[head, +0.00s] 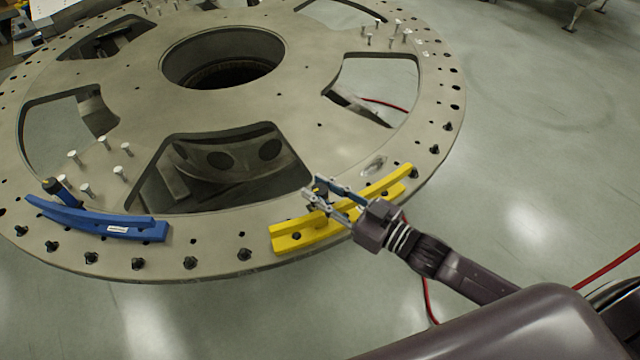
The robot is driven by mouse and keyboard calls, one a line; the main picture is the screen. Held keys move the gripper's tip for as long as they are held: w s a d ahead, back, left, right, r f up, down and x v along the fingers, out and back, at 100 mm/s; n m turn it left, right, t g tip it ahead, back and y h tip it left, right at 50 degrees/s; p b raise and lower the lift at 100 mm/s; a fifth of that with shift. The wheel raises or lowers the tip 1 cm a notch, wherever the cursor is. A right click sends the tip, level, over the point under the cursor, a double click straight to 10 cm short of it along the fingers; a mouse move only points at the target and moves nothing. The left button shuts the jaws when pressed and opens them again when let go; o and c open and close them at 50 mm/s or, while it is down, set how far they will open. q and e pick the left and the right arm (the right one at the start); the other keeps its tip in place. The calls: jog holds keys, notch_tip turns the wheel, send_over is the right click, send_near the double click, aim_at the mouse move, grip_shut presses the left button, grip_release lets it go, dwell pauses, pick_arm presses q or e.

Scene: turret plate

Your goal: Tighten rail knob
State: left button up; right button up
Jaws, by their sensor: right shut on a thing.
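A yellow curved rail (300,233) lies on the rim of the round turret plate (215,220), at the front right. My right gripper (322,197) comes in from the right over the middle of this rail. Its fingers are shut on a dark knob (321,188) at the rail, which the fingers partly cover. A blue curved rail (110,226) lies on the rim at the front left, with a dark knob or handle (58,188) near its left end. My left gripper is not in view.
The plate has large cut-out openings and a round central hole (223,60). Several silver pins (103,142) stand on it, and dark bolts line the rim. Red cables (428,300) lie on the floor. Open floor (540,130) lies to the right.

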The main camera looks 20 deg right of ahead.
jog(key=shift+r, duration=0.1)
dwell(0.4)
jog(key=o, duration=1.2)
jog(key=v, duration=1.2)
jog(key=shift+s+a+h, duration=0.1)
jog(key=shift+a+h, duration=0.05)
jog(key=shift+h, duration=0.15)
